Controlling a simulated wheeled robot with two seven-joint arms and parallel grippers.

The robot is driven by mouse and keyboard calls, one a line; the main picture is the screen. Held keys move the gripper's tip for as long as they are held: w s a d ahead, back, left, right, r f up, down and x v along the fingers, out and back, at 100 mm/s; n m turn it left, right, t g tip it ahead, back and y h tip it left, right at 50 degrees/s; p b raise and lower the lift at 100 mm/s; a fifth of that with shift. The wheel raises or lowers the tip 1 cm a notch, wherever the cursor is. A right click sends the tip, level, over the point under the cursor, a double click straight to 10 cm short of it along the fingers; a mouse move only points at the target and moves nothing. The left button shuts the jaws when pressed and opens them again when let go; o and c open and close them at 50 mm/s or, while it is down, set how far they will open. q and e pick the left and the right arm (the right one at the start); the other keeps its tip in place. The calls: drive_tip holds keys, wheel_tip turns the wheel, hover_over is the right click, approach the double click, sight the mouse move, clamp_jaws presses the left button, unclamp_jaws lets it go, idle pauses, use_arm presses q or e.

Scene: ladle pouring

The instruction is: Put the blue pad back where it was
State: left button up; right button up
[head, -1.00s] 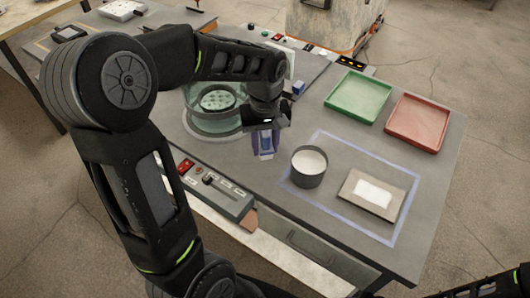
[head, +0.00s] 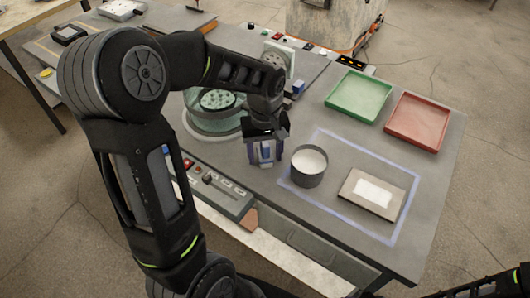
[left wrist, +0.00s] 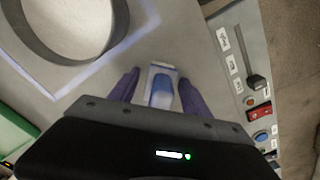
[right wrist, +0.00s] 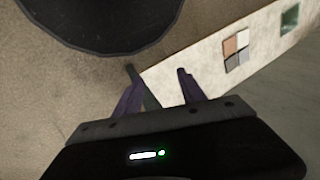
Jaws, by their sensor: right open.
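The blue pad (left wrist: 162,92), with a pale border or backing, shows between the fingers of my left gripper (left wrist: 158,77) in the left wrist view. A gap shows between the pad and the left-hand finger; the right-hand finger is close beside it. In the head view the left gripper (head: 264,160) points down low over the table, just left of the dark round pot (head: 309,178), and largely hides the pad. I cannot tell whether the pad touches the table. My right gripper (right wrist: 156,72) is open and empty, away from the table top.
The pot of white material stands inside a blue-lined rectangle beside a tan plate with a white patch (head: 374,192). Green (head: 358,96) and red (head: 418,122) trays lie behind. A glass dish (head: 215,117) is left of the gripper, a control panel (head: 222,193) in front. Bare table lies between pot and trays.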

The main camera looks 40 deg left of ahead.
use_arm(q)
drive_tip(key=shift+r, duration=0.1)
wheel_tip(320, 180, up, 12)
drive_tip(key=shift+r, duration=0.1)
idle(0.5)
